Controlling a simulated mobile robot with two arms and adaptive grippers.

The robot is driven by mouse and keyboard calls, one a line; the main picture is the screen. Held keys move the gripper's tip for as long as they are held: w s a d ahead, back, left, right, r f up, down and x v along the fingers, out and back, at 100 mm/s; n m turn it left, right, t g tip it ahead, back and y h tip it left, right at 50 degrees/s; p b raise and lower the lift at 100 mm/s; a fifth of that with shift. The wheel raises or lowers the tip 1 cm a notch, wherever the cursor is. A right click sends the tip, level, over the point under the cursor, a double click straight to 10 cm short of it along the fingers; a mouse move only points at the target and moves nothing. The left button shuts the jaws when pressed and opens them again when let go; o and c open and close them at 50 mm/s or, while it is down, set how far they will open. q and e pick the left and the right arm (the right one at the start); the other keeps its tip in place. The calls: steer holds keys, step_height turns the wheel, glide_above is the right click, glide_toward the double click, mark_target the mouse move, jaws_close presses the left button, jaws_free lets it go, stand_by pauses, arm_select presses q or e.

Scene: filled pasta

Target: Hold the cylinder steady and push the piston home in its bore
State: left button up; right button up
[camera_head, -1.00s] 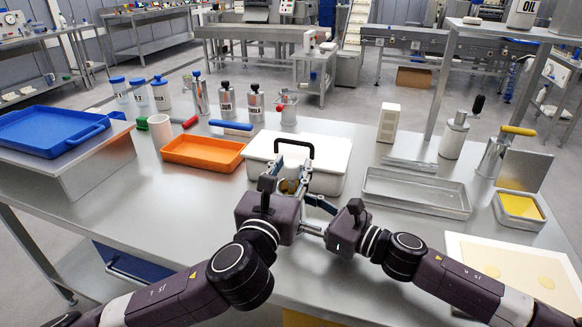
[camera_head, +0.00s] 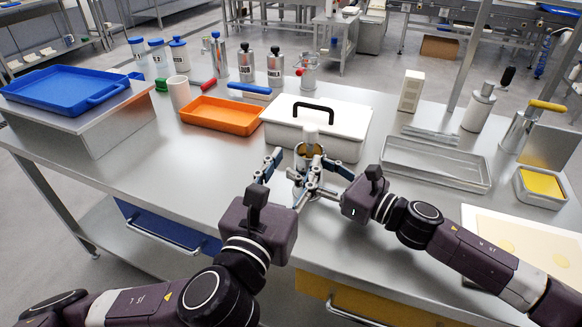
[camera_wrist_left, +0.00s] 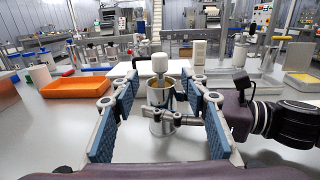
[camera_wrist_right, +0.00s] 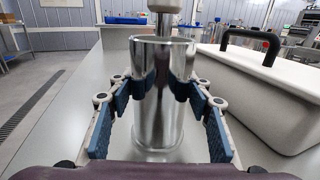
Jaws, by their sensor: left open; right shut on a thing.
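The metal cylinder (camera_head: 299,178) stands upright on the table in front of the white lidded box. The piston (camera_head: 310,139), with a pale knob on a thin rod, stands up out of its open top; the knob also shows in the left wrist view (camera_wrist_left: 159,63). My right gripper (camera_head: 311,178) is shut around the cylinder's side; its blue pads press the wall in the right wrist view (camera_wrist_right: 160,85). My left gripper (camera_head: 288,178) is open and empty on the near left side, with the cylinder (camera_wrist_left: 160,96) ahead between its spread fingers. The piston's lower end is hidden inside the bore.
The white box (camera_head: 345,120) with a black handle stands close behind the cylinder. An orange tray (camera_head: 222,115) lies left, a metal tray (camera_head: 435,165) right. Bottles line the back. The table in front and left of the cylinder is bare.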

stand_by(0.3)
steer(key=o, duration=1.6)
steer(key=shift+c, duration=0.2)
